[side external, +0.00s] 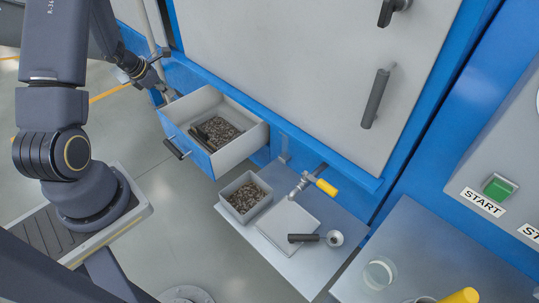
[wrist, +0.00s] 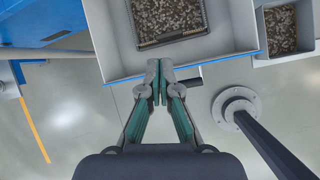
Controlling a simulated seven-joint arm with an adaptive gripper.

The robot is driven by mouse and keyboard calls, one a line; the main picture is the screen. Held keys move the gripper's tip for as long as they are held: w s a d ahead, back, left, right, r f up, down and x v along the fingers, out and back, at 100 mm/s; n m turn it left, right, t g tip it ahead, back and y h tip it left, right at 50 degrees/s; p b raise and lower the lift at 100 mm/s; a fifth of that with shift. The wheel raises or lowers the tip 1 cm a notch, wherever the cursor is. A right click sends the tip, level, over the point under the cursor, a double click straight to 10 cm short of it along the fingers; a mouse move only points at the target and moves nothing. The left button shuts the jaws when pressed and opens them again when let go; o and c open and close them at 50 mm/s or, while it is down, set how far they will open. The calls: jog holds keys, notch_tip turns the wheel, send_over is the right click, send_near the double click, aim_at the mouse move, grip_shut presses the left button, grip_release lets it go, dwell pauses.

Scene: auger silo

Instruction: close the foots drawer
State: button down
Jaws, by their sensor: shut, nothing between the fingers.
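The open drawer (side external: 241,148) sticks out of the blue machine. It has pale walls, a blue front with a dark handle (side external: 177,148), and dark granular material (side external: 222,130) inside. In the wrist view the drawer (wrist: 122,62) fills the upper middle. My gripper (side external: 168,92) shows by the drawer's far left corner in the side view. In the wrist view my gripper (wrist: 159,72) is shut and empty, with its fingertips overlapping the drawer's near, blue-edged wall. I cannot tell whether they touch it.
A small grey bin (side external: 245,197) of granules stands on a metal shelf (side external: 304,276) right of the drawer, beside a flat pale plate (side external: 287,226), a dark-handled scoop (side external: 305,238) and a yellow-handled valve (side external: 326,187). Open floor (side external: 150,228) lies in front of the drawer.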

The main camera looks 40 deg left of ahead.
jog(key=s+a+f+n+g, duration=0.2)
jog(key=s+f+n, duration=0.1)
jog(key=s+f, duration=0.75)
send_near(169, 145)
jog(key=x, duration=0.5)
jog(key=shift+w+a+f, duration=0.1)
jog(key=shift+f, duration=0.05)
jog(key=shift+w+f, duration=0.2)
jog(key=shift+w, duration=1.95)
jog(key=w, duration=1.8)
jog(key=shift+a, duration=0.1)
